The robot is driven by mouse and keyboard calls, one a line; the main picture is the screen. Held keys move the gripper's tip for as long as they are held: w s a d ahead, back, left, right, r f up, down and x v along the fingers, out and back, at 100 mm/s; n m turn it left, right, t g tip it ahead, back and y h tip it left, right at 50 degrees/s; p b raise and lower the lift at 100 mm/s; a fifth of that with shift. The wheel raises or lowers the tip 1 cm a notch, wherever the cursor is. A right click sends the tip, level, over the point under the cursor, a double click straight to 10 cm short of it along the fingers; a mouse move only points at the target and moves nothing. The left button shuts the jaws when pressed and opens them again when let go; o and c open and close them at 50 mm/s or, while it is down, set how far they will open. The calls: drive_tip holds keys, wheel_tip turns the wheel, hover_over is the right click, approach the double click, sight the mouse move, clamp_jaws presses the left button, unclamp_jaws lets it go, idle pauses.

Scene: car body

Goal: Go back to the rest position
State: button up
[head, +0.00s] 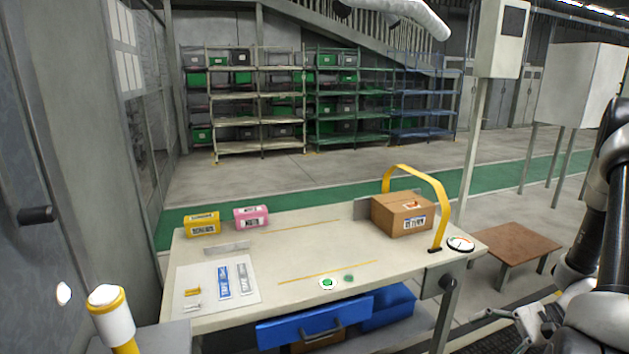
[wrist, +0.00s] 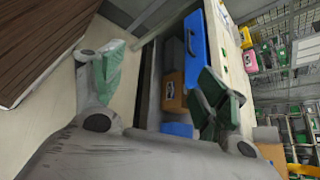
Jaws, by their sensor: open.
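My gripper (head: 528,322) is low at the right of the head view, below and to the right of the workbench (head: 300,254). In the wrist view my gripper (wrist: 163,82) has its two fingers wide apart, with nothing held between them. Its fingertips look green in that view. My dark arm hangs down along the right edge of the head view.
On the bench are a cardboard box (head: 403,214), a yellow box (head: 202,224), a pink box (head: 251,216) and a dial (head: 460,243). A yellow arch (head: 440,200) rises at its right end. A blue drawer (head: 312,322) is below. A low brown table (head: 514,246) stands right.

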drive_tip(key=s+d+r+n+g+h, duration=0.15)
drive_tip(key=s+r+n+h, duration=0.3)
drive_tip(key=r, duration=0.55)
drive_tip(key=s+d+r+n+g+h, duration=0.1)
drive_tip(key=s+r+n+g+h, duration=0.15)
drive_tip(key=r+h, duration=0.55)
drive_tip(key=s+a+r+n+t, duration=0.1)
drive_tip(key=a+r+n+t, duration=0.1)
drive_tip(key=r, duration=0.5)
drive_tip(key=s+a+r+n+t, duration=0.1)
drive_tip(key=a+r+n+t, duration=0.2)
drive_tip(key=r, duration=0.4)
drive_tip(key=shift+s+a+r+t, duration=0.2)
drive_tip(key=shift+s+t, duration=0.2)
drive_tip(key=shift+t, duration=0.5)
